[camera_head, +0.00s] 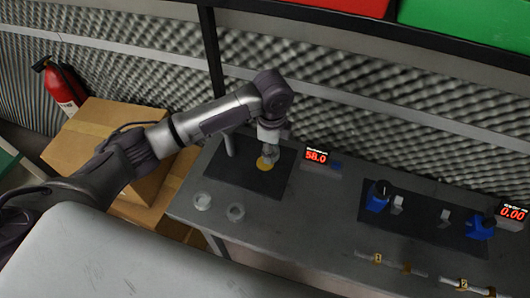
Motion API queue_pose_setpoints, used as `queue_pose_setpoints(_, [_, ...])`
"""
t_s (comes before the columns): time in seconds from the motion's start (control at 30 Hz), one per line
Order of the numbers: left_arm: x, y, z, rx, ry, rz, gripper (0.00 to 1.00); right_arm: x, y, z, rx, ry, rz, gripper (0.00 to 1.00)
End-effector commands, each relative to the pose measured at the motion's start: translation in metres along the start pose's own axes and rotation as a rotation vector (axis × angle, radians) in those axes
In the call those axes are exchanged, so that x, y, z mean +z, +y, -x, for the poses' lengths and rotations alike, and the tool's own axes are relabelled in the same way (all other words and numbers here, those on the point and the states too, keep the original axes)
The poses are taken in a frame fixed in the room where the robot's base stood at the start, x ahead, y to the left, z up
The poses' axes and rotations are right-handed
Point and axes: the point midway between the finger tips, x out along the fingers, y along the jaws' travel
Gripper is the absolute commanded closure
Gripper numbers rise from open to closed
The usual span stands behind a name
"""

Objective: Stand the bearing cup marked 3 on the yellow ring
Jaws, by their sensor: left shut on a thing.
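The yellow ring (264,164) lies on the left dark mat (228,180) of the grey table. My left gripper (269,149) points down just above the ring, shut on a small grey thing that looks like a bearing cup. The fingers mostly hide this cup, and I cannot read a mark on it or tell whether it touches the ring. My right gripper is out of view.
A display (317,157) reading 58.0 stands right of the left mat. Further right are blue fixtures (377,196) on another dark mat, a display (512,213) reading 0.00, and tagged rods (378,258) in front. Cardboard boxes (96,127) stand left of the table. Foam walls rise behind.

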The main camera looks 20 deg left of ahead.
Motion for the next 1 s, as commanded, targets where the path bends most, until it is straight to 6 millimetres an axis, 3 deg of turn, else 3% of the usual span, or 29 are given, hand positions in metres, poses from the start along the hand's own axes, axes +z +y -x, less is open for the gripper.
queue_pose_setpoints(0.1, [0.014, -0.003, -0.008, 0.001, 0.0, 0.001, 0.96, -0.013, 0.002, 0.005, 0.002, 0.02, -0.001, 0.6])
queue_pose_setpoints(0.33, [0.018, -0.003, -0.029, 0.003, 0.0, 0.0, 0.96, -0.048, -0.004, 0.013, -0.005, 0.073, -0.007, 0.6])
queue_pose_setpoints(0.53, [0.018, -0.004, -0.051, -0.001, 0.0, -0.001, 0.96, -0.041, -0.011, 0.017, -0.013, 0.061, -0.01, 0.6])
queue_pose_setpoints(0.7, [0.018, -0.004, -0.052, -0.002, 0.001, -0.002, 0.96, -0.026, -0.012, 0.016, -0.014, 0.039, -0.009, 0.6])
queue_pose_setpoints(0.9, [0.018, -0.003, -0.055, -0.001, 0.001, -0.001, 0.96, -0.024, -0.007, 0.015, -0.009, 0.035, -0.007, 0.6])
queue_pose_setpoints(0.93, [0.018, -0.003, -0.055, -0.001, 0.001, -0.001, 0.53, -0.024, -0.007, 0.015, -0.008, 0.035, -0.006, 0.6])
queue_pose_setpoints(1.0, [0.018, -0.003, -0.055, 0.0, 0.0, -0.001, 0.42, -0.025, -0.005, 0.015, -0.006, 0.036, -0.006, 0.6])
